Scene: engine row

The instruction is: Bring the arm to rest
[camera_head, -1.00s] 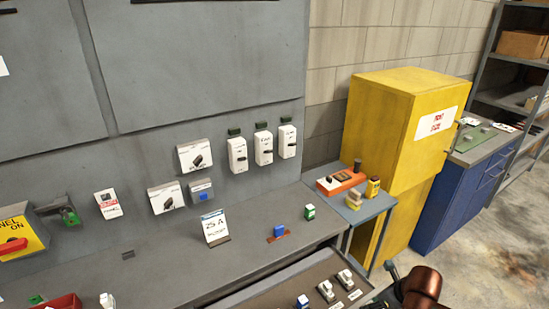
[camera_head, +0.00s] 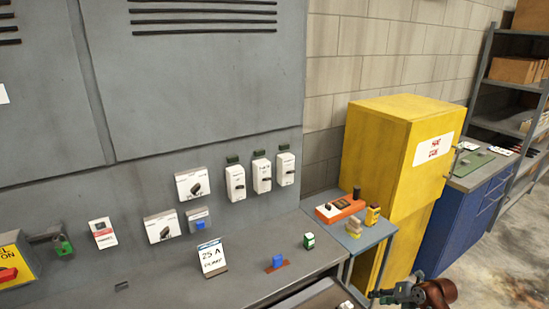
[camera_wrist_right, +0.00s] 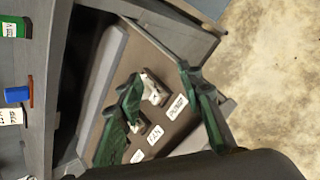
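My right gripper (camera_head: 388,296) shows at the bottom right of the head view, beside the front of the bench. In the right wrist view its two dark green fingers (camera_wrist_right: 158,73) are spread apart with no held thing visible between them. Below them is an open drawer (camera_wrist_right: 112,48) with small white parts (camera_wrist_right: 153,92) and white labels (camera_wrist_right: 177,107). I cannot tell how far the fingers are above it. My left gripper is in neither view.
The grey bench (camera_head: 165,292) carries a blue fuse-like part (camera_head: 277,261), a green-and-white box (camera_head: 309,241) and a "25 A" card (camera_head: 212,257). A side table (camera_head: 371,237) and yellow cabinet (camera_head: 375,140) stand right of it. Concrete floor (camera_head: 475,265) is clear at right.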

